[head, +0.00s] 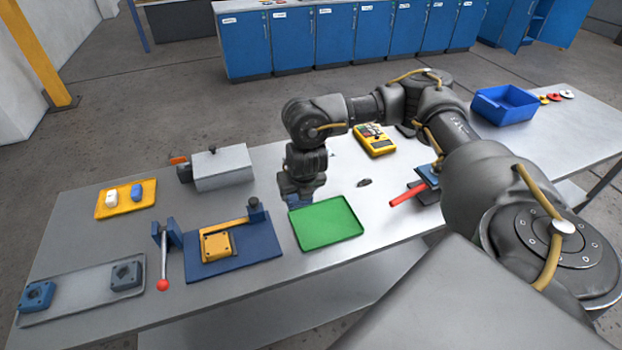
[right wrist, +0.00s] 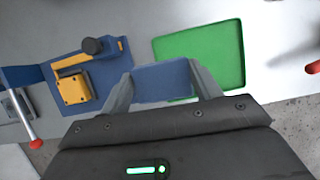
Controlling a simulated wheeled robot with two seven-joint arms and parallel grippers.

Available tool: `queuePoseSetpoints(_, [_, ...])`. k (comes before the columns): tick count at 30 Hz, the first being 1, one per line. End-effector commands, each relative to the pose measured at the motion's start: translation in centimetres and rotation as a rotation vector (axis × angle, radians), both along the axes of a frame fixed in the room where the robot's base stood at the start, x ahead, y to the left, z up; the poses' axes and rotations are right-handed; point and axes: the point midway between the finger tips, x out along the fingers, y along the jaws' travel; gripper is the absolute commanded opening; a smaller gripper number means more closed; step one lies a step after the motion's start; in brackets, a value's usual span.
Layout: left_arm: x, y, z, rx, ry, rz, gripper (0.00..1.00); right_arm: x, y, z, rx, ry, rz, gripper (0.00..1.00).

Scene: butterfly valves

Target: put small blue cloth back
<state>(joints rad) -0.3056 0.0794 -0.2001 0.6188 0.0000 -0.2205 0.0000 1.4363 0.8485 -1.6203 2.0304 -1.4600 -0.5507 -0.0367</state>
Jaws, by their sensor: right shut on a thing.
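The small blue cloth (right wrist: 163,82) is between the two fingers of my right gripper (right wrist: 165,88) in the right wrist view. It looks like a flat, dark blue rectangle. It covers part of the green tray's left edge and the right side of the blue fixture plate in that view. In the head view my right gripper (head: 298,194) points down over the table (head: 180,205), just left of the green tray (head: 325,222). The arm's wrist is above it, and the cloth is hard to make out there. My left gripper is not in view.
Left are a blue fixture with a yellow block (head: 217,246), a red-ball lever (head: 163,284), a yellow tray (head: 103,212) and a grey box (head: 222,167). Right are a yellow meter (head: 376,143), a red-handled tool (head: 407,194) and a blue bin (head: 505,106). The green tray looks empty.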

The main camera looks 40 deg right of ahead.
Motion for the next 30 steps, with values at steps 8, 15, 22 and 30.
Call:
queuePoseSetpoints(8, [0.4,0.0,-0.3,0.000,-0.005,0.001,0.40,0.4,-0.6,-0.5,0.000,0.001,0.018,0.41])
queuePoseSetpoints(15, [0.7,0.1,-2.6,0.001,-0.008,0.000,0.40,3.3,-4.8,-3.3,0.001,0.004,0.009,0.41])
queuePoseSetpoints(22, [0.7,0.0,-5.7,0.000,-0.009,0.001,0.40,6.2,-8.8,-7.0,0.003,0.006,0.012,0.41])
queuePoseSetpoints(30, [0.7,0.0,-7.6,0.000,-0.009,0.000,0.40,8.0,-10.9,-9.6,-0.001,0.001,0.018,0.41])
